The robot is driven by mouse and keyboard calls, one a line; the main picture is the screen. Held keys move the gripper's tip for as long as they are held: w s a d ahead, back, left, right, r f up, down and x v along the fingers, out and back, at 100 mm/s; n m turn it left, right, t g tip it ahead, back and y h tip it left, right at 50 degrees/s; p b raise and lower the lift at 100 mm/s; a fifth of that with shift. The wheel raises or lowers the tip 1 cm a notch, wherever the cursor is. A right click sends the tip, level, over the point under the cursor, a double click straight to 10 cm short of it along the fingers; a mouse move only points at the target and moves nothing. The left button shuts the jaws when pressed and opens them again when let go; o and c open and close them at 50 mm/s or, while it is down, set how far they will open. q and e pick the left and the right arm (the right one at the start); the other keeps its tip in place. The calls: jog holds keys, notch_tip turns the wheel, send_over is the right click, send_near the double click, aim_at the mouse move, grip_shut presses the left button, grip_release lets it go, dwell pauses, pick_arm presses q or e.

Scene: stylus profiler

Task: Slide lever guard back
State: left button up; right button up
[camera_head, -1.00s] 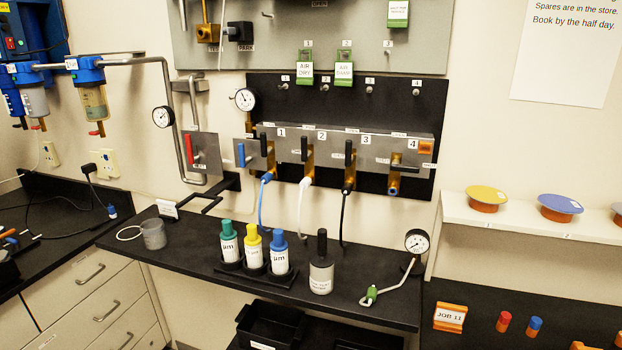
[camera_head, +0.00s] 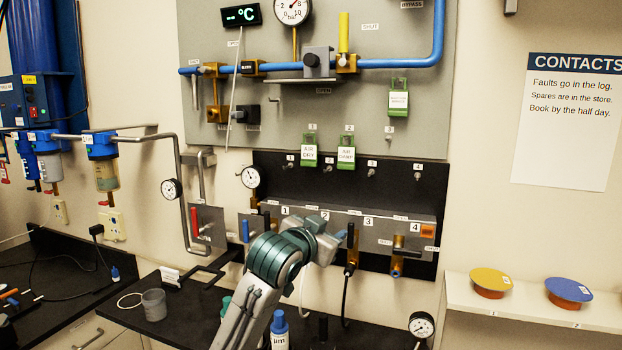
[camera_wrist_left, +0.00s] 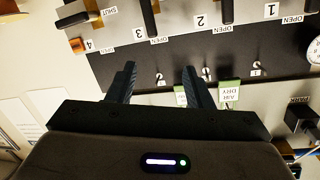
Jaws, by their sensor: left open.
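A grey valve manifold (camera_head: 389,231) with outlets numbered 1 to 4 is on the black wall panel. Outlet 4 has a brass valve with a dark lever (camera_head: 405,251) lying sideways, and an orange block (camera_head: 428,230) sits above and right of it; it also shows in the wrist view (camera_wrist_left: 77,45). I cannot tell for sure which part is the lever guard. My left gripper (camera_head: 340,226) is in front of the manifold near outlets 2 and 3, hiding part of them. In the wrist view its fingers (camera_wrist_left: 158,70) are apart and empty. My right gripper is not in view.
Two green tags (camera_head: 309,152) hang on hooks above the manifold. A black hose (camera_head: 346,304) hangs below outlet 3. A gauge (camera_head: 422,325) and a blue-capped bottle (camera_head: 279,329) stand at the bench below. A shelf (camera_head: 540,312) with coloured discs is at right.

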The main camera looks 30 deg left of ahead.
pick_arm(q)
notch_tip(320, 180, up, 14)
jog(key=a+t, duration=0.3)
jog(key=t+y, duration=0.1)
jog(key=t, duration=0.2)
send_near(308, 62)
jog(key=shift+n, duration=0.3)
jog(key=p+x, duration=0.6)
jog(key=x, duration=0.4)
jog(key=shift+d+r, duration=0.1)
jog(key=shift+r, duration=0.05)
jog(key=shift+w+p, duration=0.35)
jog(key=shift+w, duration=0.1)
grip_shut()
